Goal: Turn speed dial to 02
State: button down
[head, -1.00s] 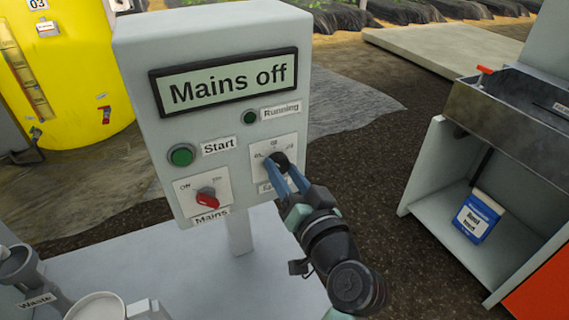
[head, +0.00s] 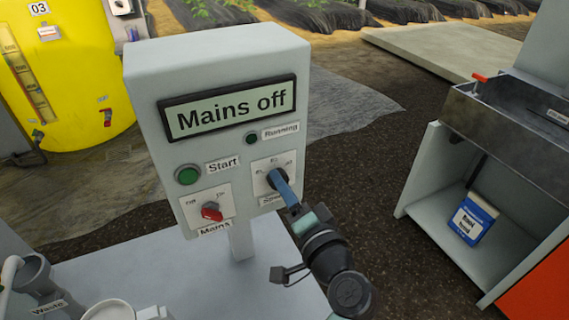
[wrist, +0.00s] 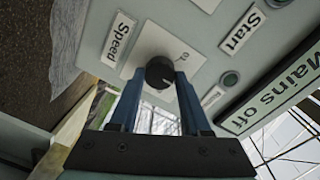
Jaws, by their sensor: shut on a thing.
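The speed dial is a small black knob on a white plate (head: 262,168) at the lower right of the grey control box (head: 145,85). The plate carries marks above the knob and a Speed label below. In the wrist view the black knob (wrist: 159,73) sits between the blue fingertips of my gripper (wrist: 160,82). My gripper (head: 277,180) is shut on the knob in the head view, its fingers reaching in from the lower right. The fingers cover part of the knob, and I cannot read where its pointer stands.
The display (head: 228,107) reads "Mains off". A green Start button (head: 187,175), a dark green Running lamp (head: 251,139) and a red Mains switch (head: 211,212) share the panel. A metal sink bench (head: 480,110) stands at right, with dark open ground between.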

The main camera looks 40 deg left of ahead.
jog(key=shift+f, duration=0.1)
jog(key=shift+c, duration=1.8)
grip_release()
jog(key=v, duration=1.3)
jog(key=shift+b, duration=0.3)
